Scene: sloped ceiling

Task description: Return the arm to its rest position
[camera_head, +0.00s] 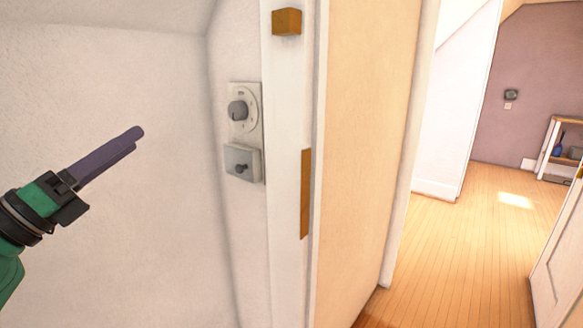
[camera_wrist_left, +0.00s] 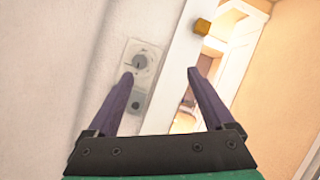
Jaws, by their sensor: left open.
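My left gripper (camera_head: 138,134) comes in from the left in the head view, with a green arm and purple fingers. It is in front of the white wall, to the left of the wall controls. In the left wrist view its two fingers (camera_wrist_left: 160,75) are spread apart with nothing between them. A round dial (camera_head: 238,110) on a light plate and a switch with a small knob (camera_head: 241,166) below it are on the wall; the dial also shows in the left wrist view (camera_wrist_left: 140,62). My right gripper is not in view.
A white door frame (camera_head: 284,120) with a brass block (camera_head: 287,21) stands right of the controls. Beyond the tan door panel (camera_head: 368,130) is a room with open wooden floor (camera_head: 465,245) and a small shelf (camera_head: 556,140). A white door (camera_head: 558,265) is at the right edge.

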